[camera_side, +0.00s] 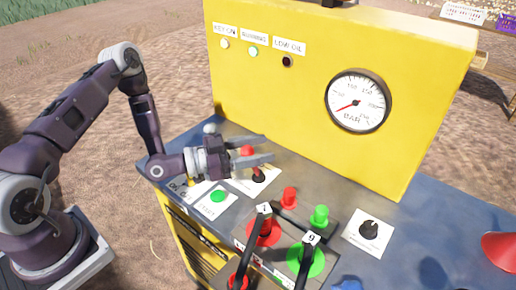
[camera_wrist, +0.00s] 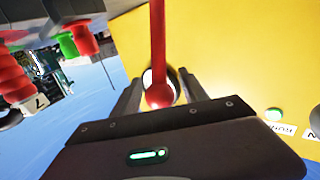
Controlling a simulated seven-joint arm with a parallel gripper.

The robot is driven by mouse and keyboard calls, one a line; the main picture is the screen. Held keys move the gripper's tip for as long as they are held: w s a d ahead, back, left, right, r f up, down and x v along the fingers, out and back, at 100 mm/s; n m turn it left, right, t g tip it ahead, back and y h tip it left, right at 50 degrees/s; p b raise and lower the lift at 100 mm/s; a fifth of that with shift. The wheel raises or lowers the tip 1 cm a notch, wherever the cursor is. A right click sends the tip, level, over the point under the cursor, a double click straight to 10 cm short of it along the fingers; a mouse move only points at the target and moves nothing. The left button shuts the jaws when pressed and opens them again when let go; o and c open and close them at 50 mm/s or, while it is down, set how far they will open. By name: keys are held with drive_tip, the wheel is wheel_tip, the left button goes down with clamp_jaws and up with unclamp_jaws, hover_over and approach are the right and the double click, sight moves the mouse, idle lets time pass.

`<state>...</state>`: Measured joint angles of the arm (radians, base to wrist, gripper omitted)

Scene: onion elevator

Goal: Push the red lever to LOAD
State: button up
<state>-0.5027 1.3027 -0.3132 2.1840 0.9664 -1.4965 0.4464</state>
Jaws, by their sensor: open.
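The red lever (camera_side: 248,151) stands up from a black base on a white label plate on the blue-grey panel top in the side view. The plate's wording is too small to read. My gripper (camera_side: 268,150) is open and level, with its two fingers reaching from the left on either side of the lever's upper part. In the wrist view the red lever (camera_wrist: 158,45) runs down the middle to a round red knob between my open fingers (camera_wrist: 160,80). Whether a finger touches it I cannot tell.
A green button (camera_side: 218,196) sits just below my gripper. Red and green valve handles (camera_side: 289,196) and hoses stand to the right. A black knob (camera_side: 368,229) is farther right. The yellow wall (camera_side: 300,85) with a pressure gauge (camera_side: 357,101) rises behind.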

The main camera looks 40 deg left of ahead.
clamp_jaws()
idle(1.4)
